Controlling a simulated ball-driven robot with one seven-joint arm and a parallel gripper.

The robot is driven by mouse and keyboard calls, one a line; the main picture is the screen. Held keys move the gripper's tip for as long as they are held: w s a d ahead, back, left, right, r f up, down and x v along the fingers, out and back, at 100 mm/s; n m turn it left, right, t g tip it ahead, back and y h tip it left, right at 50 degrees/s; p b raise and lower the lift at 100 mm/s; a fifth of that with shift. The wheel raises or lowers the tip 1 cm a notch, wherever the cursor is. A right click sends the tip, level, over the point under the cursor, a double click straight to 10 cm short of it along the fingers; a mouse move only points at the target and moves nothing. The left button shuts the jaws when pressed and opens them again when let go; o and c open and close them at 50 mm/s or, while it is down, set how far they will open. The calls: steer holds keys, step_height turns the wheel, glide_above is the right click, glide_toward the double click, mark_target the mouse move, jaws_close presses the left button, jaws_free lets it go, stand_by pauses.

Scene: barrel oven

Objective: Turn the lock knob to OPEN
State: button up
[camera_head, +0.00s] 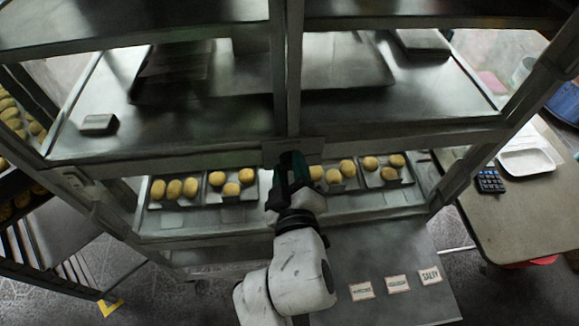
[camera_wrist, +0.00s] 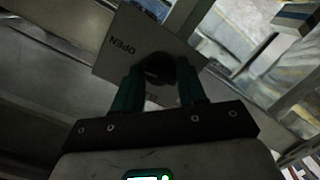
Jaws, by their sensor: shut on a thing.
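The lock knob (camera_wrist: 160,68) is a dark round knob in the wrist view, on a pale plate (camera_wrist: 112,55). The word OPEN is printed on the plate, upside down in this view; a second label lower down is mostly hidden by my gripper. My gripper (camera_wrist: 158,85) has its two green fingers on either side of the knob and is shut on it. In the head view my gripper (camera_head: 291,172) reaches to the middle post of the steel rack, where the plate (camera_head: 312,146) shows only in part and the knob is hidden behind the gripper.
Trays of round yellow buns (camera_head: 232,188) lie on the shelf on both sides of my gripper. A metal shelf with several labelled cards (camera_head: 397,284) is below right. A side table (camera_head: 520,205) holds a calculator (camera_head: 490,181) and a white tray (camera_head: 526,160).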

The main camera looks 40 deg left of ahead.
steer(key=shift+m, duration=0.7)
steer(key=shift+w, duration=0.1)
steer(key=shift+d, duration=0.1)
steer(key=o, duration=1)
steer(key=b+v, duration=0.1)
steer(key=v, duration=0.9)
steer(key=shift+s+d, duration=0.25)
steer(key=shift+d, duration=0.05)
